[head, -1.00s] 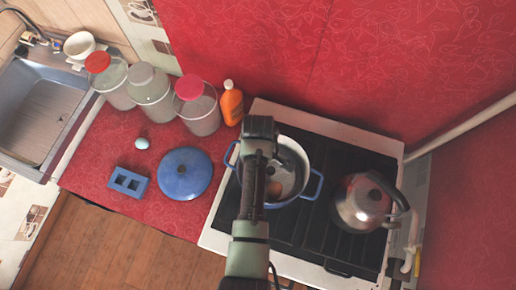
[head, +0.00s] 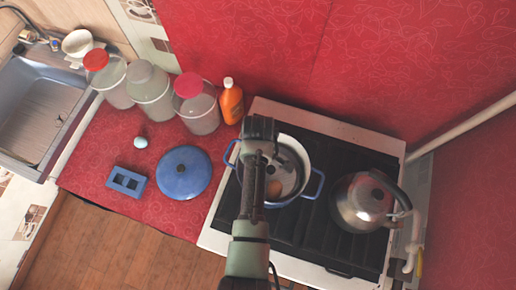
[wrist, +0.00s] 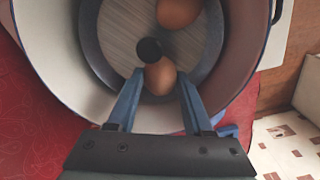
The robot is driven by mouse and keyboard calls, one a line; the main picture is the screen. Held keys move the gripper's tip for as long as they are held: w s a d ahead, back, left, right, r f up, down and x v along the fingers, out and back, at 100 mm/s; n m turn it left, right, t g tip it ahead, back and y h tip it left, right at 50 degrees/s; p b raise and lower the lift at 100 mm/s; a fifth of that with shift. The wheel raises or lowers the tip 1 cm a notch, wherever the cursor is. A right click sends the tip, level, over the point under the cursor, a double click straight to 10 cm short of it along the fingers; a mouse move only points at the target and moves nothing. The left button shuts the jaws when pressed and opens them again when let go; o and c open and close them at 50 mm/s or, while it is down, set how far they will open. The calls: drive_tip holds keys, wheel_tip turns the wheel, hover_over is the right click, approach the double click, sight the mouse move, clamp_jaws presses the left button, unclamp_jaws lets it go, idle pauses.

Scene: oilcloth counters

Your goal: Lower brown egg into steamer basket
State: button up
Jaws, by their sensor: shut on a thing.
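In the wrist view, my gripper (wrist: 161,80) is shut on a brown egg (wrist: 161,78), with one blue finger on each side. The held egg is inside the pot, over the round steamer basket (wrist: 112,42). A dark round knob (wrist: 149,50) overlaps the egg's upper edge. I cannot tell whether the egg touches the basket floor. A second brown egg (wrist: 179,11) lies in the basket at the top of the picture. In the head view, the blue-handled pot (head: 316,183) stands on the stove, my arm covers part of it, and one brown egg (head: 273,189) shows inside.
A steel kettle (head: 362,202) stands right of the pot. On the red counter to the left are a blue lid (head: 184,174), a blue two-hole holder (head: 127,182), a pale egg (head: 141,142), several jars (head: 152,93) and an orange bottle (head: 231,104). The pot wall surrounds my fingers.

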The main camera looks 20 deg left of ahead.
drive_tip(key=shift+f+b, duration=0.6)
drive_tip(key=shift+f, duration=0.25)
idle(0.5)
drive_tip(key=o, duration=0.9)
drive_tip(key=shift+c, duration=0.2)
wheel_tip(320, 180, up, 13)
drive_tip(key=b, duration=0.2)
